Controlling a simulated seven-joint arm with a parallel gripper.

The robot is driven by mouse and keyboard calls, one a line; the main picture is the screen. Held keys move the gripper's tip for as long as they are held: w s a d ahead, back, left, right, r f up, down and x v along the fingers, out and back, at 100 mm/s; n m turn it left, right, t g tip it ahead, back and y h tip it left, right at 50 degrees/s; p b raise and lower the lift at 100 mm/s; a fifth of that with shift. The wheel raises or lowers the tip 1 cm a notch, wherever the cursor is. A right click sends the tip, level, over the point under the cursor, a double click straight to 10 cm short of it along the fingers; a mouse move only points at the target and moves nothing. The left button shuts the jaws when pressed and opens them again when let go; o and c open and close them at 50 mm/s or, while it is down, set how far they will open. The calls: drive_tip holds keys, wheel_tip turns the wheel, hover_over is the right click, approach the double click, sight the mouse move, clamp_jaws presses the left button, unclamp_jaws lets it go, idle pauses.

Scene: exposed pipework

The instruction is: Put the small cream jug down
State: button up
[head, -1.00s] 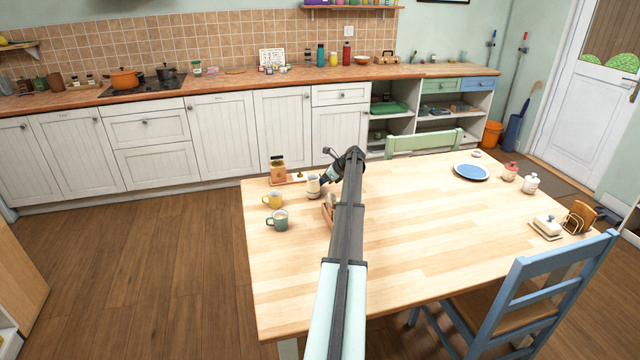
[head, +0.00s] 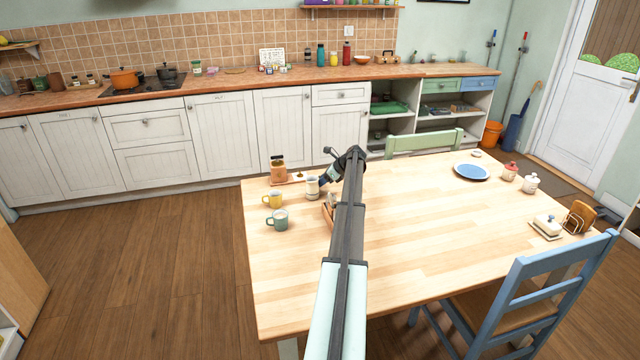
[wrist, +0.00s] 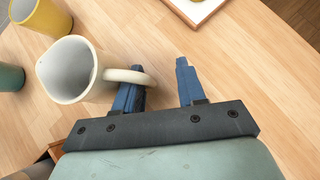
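The small cream jug (head: 312,187) is at the table's left side, near the far edge. In the wrist view the jug (wrist: 72,70) appears upright on the wooden table, its handle (wrist: 130,77) towards my gripper. My gripper (wrist: 160,76) is open, with its two blue fingers clearly apart. The left finger overlaps the jug's handle, partly hidden by it; I cannot tell whether they touch. The right finger is clear of the jug. In the head view my gripper (head: 325,181) is just right of the jug, partly hidden by my arm.
A yellow mug (head: 272,200) and a green mug (head: 278,220) stand left of the jug. Behind it is a small board (head: 290,180) with a jar (head: 278,170). A wooden holder (head: 327,214) is partly behind my arm. The table's middle (head: 420,230) is clear.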

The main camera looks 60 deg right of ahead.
drive_tip(key=v, duration=1.1)
drive_tip(key=shift+s+r, duration=0.2)
drive_tip(key=shift+r, duration=0.05)
drive_tip(key=shift+o, duration=0.2)
